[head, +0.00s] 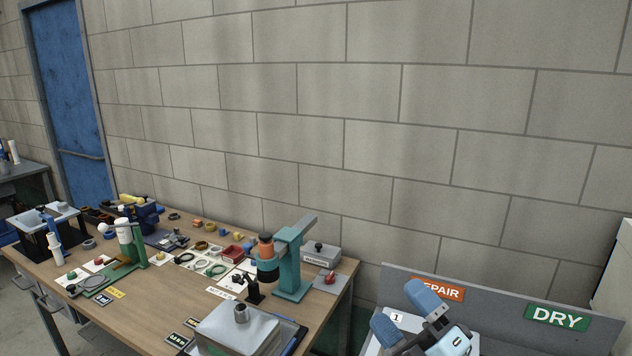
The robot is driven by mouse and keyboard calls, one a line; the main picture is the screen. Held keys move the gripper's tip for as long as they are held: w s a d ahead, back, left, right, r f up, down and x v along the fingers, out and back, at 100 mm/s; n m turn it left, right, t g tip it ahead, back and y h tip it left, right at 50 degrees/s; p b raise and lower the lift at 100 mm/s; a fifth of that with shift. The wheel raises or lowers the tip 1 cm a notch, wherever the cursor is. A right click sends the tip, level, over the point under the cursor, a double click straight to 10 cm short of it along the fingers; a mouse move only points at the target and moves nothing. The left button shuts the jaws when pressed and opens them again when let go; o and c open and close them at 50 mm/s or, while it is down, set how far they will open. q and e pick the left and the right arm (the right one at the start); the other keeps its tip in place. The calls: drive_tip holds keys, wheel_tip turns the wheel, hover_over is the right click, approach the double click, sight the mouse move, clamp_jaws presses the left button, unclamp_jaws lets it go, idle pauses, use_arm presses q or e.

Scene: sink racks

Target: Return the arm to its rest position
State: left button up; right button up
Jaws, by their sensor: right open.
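My right gripper (405,314) is at the bottom right of the head view, with two blue fingertips spread apart. It is open and nothing shows between the fingers. It is in front of the grey rack panel (480,290) that carries an orange sign (450,291) and a green DRY sign (557,317). My left gripper is not in view.
A wooden workbench (150,310) stands at the left, crowded with small parts. A teal press (290,262) rises near its right end, beside a grey lidded box (237,335). A block wall (300,120) closes the back, with a blue door (70,90) far left.

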drive_tip(key=s+d+f+m+g+h, duration=0.2)
drive_tip(key=s+d+f+m+h, duration=0.1)
drive_tip(key=d+f+m+h, duration=0.45)
drive_tip(key=s+d+f+m+g+h, duration=0.2)
drive_tip(key=s+d+f+m+h, duration=0.2)
drive_tip(key=f+m+h, duration=0.55)
drive_tip(key=s+d+f+m+g+y, duration=0.1)
drive_tip(key=s+f+m+g, duration=0.15)
drive_tip(key=s, duration=0.35)
drive_tip(key=s+f+m+g+y, duration=0.1)
drive_tip(key=s+f+g, duration=0.25)
drive_tip(key=s, duration=0.25)
drive_tip(key=s+d+f+m+g+y, duration=0.1)
drive_tip(key=s+f+m+g, duration=0.1)
drive_tip(key=s+f+g, duration=0.3)
drive_tip(key=w+a+f+t+y+b, duration=0.1)
drive_tip(key=w+a+f+t+b, duration=0.1)
drive_tip(key=f+b, duration=0.35)
drive_tip(key=w+a+f+t+y+b, duration=0.1)
drive_tip(key=w+a+f+t+b, duration=0.15)
drive_tip(key=f, duration=0.55)
drive_tip(key=w+a+f+t+y+b, duration=0.1)
drive_tip(key=a+f+t+b, duration=0.2)
drive_tip(key=f, duration=0.4)
wheel_tip(320, 180, up, 12)
drive_tip(key=d+n+p, duration=0.1)
drive_tip(key=p, duration=1.3)
drive_tip(key=shift+s, duration=0.25)
drive_tip(key=shift+r, duration=0.1)
